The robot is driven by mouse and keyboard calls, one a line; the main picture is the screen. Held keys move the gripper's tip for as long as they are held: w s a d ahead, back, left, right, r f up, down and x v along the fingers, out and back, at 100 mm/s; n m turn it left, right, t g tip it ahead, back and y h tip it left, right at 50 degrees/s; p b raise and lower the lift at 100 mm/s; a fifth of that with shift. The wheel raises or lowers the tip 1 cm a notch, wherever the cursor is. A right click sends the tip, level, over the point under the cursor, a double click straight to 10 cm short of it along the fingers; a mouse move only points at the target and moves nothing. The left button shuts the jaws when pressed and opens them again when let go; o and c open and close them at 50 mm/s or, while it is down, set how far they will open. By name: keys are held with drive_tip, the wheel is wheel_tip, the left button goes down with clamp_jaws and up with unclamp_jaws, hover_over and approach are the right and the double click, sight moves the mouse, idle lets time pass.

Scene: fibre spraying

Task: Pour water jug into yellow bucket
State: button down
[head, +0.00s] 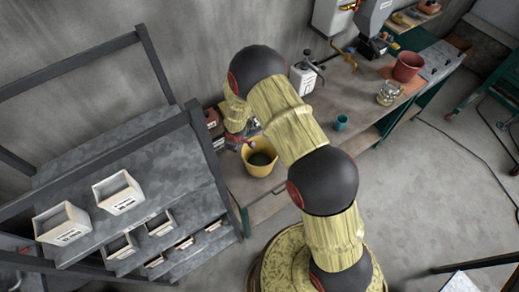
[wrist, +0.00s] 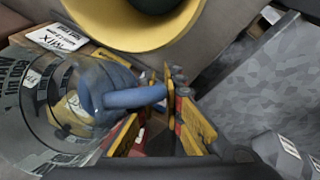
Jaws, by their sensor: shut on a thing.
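The yellow bucket (head: 271,168) stands on the workbench in the head view, with a dark inside. Its rim and wall also show at the top of the wrist view (wrist: 100,27). The water jug (wrist: 45,112) is clear, with a blue handle (wrist: 135,97), at the left of the wrist view beside the bucket. My gripper (wrist: 155,105) is shut on the jug's handle. In the head view my gripper (head: 246,145) is at the bucket's upper left, partly hidden by my arm, and the jug is hardly visible. I cannot tell the water level.
A grey rack (head: 100,165) with labelled white bins (head: 118,193) stands close on the left. On the workbench are a teal cup (head: 341,122), a white canister (head: 302,80), a glass jar (head: 390,93) and a red bucket (head: 407,67). Labelled boxes (head: 215,122) sit behind the gripper.

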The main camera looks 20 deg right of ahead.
drive_tip(key=shift+a+f+g, duration=0.1)
drive_tip(key=shift+f+g, duration=0.2)
drive_tip(key=shift+w+f+h+b, duration=0.2)
drive_tip(key=shift+w+h+b, duration=0.1)
drive_tip(key=shift+b, duration=0.8)
drive_tip(key=shift+f+g+b, duration=0.1)
drive_tip(key=shift+g+b, duration=0.2)
drive_tip(key=shift+b, duration=0.2)
drive_tip(key=shift+a+g+h+p, duration=0.1)
drive_tip(key=shift+g+h+p, duration=0.25)
drive_tip(key=shift+p, duration=0.25)
drive_tip(key=shift+w+a+f+g, duration=0.1)
drive_tip(key=shift+f+g, duration=0.05)
drive_tip(key=shift+g, duration=0.3)
drive_tip(key=shift+w+f+g+h+b, duration=0.15)
drive_tip(key=shift+f+g+h+b, duration=0.25)
drive_tip(key=shift+g+h+b, duration=0.25)
wheel_tip(320, 180, down, 3)
drive_tip(key=g+h+b, duration=0.1)
drive_tip(key=g+b, duration=0.1)
drive_tip(key=b, duration=0.1)
drive_tip(key=shift+w+b, duration=0.1)
drive_tip(key=shift+b, duration=0.2)
